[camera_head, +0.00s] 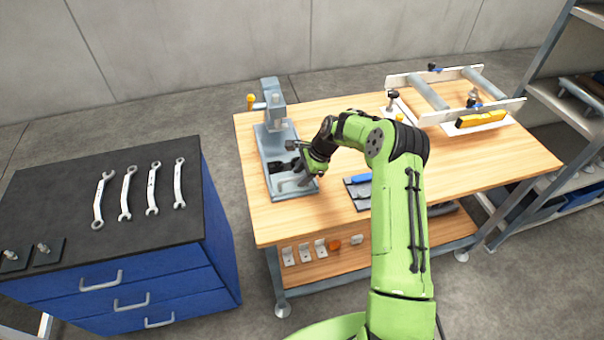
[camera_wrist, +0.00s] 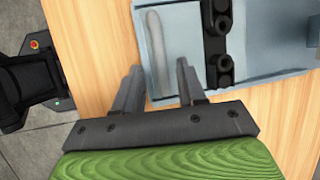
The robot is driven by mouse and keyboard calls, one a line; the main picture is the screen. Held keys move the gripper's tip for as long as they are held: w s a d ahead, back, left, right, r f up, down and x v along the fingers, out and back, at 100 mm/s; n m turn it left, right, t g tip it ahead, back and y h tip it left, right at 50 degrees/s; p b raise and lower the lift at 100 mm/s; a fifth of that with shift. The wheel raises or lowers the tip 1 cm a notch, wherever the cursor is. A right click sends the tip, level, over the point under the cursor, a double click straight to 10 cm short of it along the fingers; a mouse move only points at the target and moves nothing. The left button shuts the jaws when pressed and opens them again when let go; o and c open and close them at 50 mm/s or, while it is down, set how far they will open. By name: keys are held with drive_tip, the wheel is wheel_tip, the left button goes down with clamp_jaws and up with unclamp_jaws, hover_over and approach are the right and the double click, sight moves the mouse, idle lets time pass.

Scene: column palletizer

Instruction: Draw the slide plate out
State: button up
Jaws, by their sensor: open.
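A blue-grey press-like fixture (camera_head: 273,145) stands on the left of the wooden table, with an upright head at its far end. At its near end is a flat grey plate (camera_head: 299,189), which I take for the slide plate. In the wrist view the plate (camera_wrist: 182,60) shows a pale, round-ended bar or slot (camera_wrist: 156,45) beside a black block with round knobs (camera_wrist: 218,45). My gripper (camera_wrist: 158,82) is open and empty at this plate's edge. One finger overlaps the plate, the other lies over bare wood. Contact cannot be told. My wrist partly hides the fixture in the head view.
A dark pad with a blue item (camera_head: 358,188) lies right of the fixture. A frame with rollers (camera_head: 455,95) stands at the table's back right. A blue cabinet with wrenches (camera_head: 110,225) is at left, shelving (camera_head: 570,110) at right. The table's (camera_head: 480,165) right front is clear.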

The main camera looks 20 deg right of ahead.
drive_tip(key=v, duration=1.5)
drive_tip(key=shift+r, duration=0.4)
drive_tip(key=shift+d, duration=0.1)
drive_tip(key=s+a+r+n+h, duration=0.2)
drive_tip(key=s+a+r+n, duration=0.2)
drive_tip(key=s+r, duration=0.25)
drive_tip(key=s+a+r+n+h, duration=0.2)
drive_tip(key=s+a+r+n, duration=0.1)
drive_tip(key=s+r+n, duration=0.3)
drive_tip(key=s+n+t, duration=0.3)
drive_tip(key=s+n, duration=0.4)
drive_tip(key=s, duration=1.5)
drive_tip(key=shift+a+r+n+h, duration=0.3)
drive_tip(key=shift+r, duration=0.2)
